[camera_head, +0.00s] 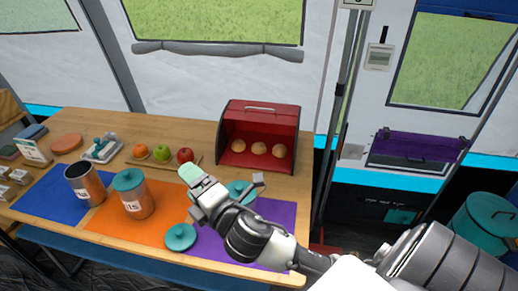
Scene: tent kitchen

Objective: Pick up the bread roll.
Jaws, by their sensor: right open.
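Three round tan bread rolls sit side by side in the open red bread box: a left roll (238,145), a middle roll (259,148) and a right roll (279,151). The box (262,109) stands at the back right of the wooden table, its open front facing me. My right gripper (226,194) is open, over the table in front of the box and apart from the rolls. Its arm comes in from the lower right. My left gripper is not in view.
A board (149,161) with an orange, a green apple and a red apple lies left of the box. Two numbered canisters (85,185) (133,194) stand on blue and orange mats. A teal lid (180,237) lies in front. Another teal item (241,188) is partly hidden behind my gripper.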

